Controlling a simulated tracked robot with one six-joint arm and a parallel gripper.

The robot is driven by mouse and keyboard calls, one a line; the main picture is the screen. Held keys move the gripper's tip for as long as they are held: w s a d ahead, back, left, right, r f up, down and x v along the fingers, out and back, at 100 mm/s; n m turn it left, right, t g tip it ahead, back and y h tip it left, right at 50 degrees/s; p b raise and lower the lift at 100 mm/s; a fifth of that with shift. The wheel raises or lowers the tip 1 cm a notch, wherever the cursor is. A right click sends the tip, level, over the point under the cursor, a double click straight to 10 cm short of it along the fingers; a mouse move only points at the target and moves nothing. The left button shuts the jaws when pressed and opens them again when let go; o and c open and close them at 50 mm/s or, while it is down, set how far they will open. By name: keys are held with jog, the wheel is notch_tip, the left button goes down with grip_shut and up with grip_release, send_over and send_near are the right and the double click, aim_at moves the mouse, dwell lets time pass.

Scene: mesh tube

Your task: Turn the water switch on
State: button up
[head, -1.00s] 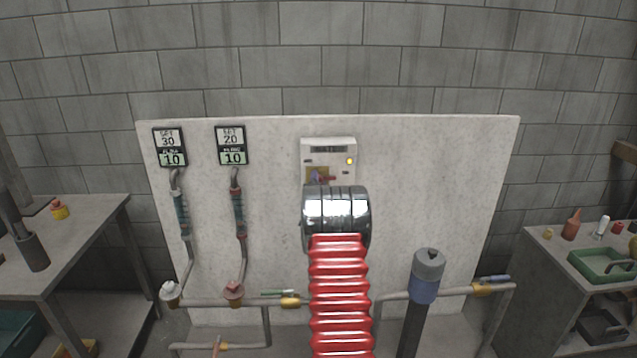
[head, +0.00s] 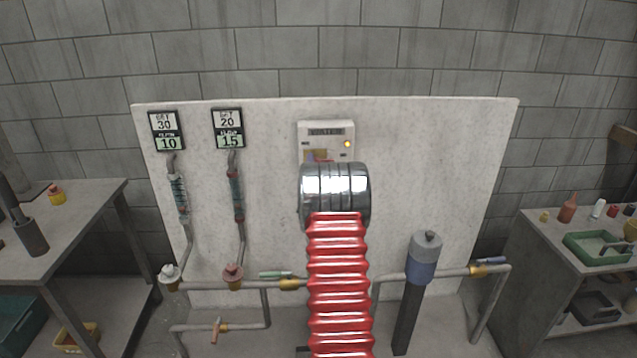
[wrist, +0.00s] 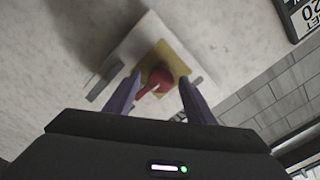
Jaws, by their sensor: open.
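A white control box (head: 326,130) with a small lit yellow lamp is fixed to the pale upright panel. In the wrist view the box (wrist: 143,37) carries a yellow plate (wrist: 178,62) with a red rotary switch (wrist: 157,80), likely the water switch. My gripper (wrist: 159,77) is open, its two purple fingers on either side of the red switch. I cannot tell whether they touch it. In the head view my own arm hides most of the gripper and the switch.
Pipes with valves (head: 291,284) run low along the panel. A grey-blue cylinder (head: 422,258) stands at right front. Tables flank both sides.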

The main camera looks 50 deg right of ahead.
jog(key=v, duration=1.1)
jog(key=shift+s+a, duration=0.3)
jog(key=shift+f, duration=0.15)
jog(key=s+a+f+n+g+y, duration=0.2)
jog(key=a+f+y, duration=0.1)
jog(key=f, duration=0.3)
jog(key=s+a+f+n+g+y, duration=0.2)
jog(key=a+f+g, duration=0.15)
jog(key=f, duration=0.35)
jog(key=s+a+r+n+g+y, duration=0.1)
jog(key=s+a+r+n+y, duration=0.15)
jog(key=a, duration=0.75)
jog(key=s+a+r+n+g+y, duration=0.1)
jog(key=s+a+r+n+y, duration=0.2)
jog(key=a, duration=0.7)
jog(key=s+a+r+n+g+y, duration=0.15)
jog(key=a+n, duration=0.25)
jog(key=a, duration=0.7)
jog(key=s+a+r+n+t, duration=0.1)
jog(key=s+a+r+n, duration=0.2)
jog(key=a, duration=0.7)
jog(key=s+a+r+n+t+y, duration=0.1)
jog(key=s+a+r+n, duration=0.2)
jog(key=s+a+r, duration=0.4)
jog(key=a+r, duration=0.2)
jog(key=a, duration=0.2)
jog(key=shift+r+n+t+y, duration=0.3)
jog(key=shift+n+t, duration=0.05)
jog(key=shift+t, duration=0.05)
